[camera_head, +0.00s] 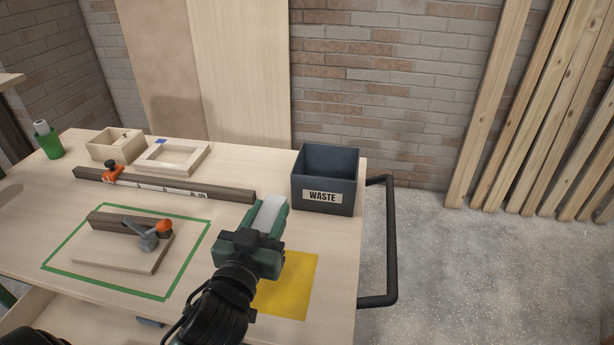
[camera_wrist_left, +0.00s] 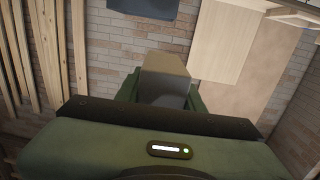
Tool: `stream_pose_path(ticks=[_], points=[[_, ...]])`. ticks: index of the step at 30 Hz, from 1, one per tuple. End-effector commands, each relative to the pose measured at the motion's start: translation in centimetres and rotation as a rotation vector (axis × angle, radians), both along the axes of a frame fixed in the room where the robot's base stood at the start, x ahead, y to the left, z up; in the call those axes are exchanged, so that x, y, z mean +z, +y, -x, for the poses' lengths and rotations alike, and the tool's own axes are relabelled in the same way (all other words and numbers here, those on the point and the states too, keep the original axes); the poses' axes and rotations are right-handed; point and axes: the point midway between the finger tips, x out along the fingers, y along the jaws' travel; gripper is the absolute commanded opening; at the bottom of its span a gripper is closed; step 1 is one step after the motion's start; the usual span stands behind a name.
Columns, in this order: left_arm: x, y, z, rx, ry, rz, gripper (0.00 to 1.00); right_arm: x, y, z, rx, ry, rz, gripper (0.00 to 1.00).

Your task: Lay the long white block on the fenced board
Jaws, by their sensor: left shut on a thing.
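My left gripper (camera_head: 266,218) is above the right part of the workbench, in front of the waste bin. It is shut on the long white block (camera_head: 268,210), whose end sticks out between the green fingers. In the left wrist view the block (camera_wrist_left: 165,78) shows end-on between the fingers; the rest is hidden by the gripper. The fenced board (camera_head: 112,252) lies on the bench to the left, inside a green outline. A dark fence strip runs along its back edge, with an orange-knobbed clamp (camera_head: 152,235) at its right. My right gripper is not in view.
A dark bin marked WASTE (camera_head: 325,180) stands at the bench's back right. A long dark bar (camera_head: 180,188) lies behind the board. A wooden box (camera_head: 115,146), a frame (camera_head: 172,157) and a green cup (camera_head: 48,141) stand farther back. A yellow patch (camera_head: 290,285) lies near the gripper.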

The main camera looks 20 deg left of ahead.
Motion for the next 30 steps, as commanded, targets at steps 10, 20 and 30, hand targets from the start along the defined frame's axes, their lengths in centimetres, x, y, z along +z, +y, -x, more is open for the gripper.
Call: stream_pose_path(ticks=[10,20,30], points=[[-4.0,-7.7,1.5,-0.192,0.004,0.01,0.0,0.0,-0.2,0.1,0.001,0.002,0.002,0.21],[-6.3,-7.8,7.3,-0.195,0.001,0.014,0.0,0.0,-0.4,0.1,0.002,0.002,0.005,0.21],[-6.5,-7.9,8.8,-0.198,-0.003,0.001,0.0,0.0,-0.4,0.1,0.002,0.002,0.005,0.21]])
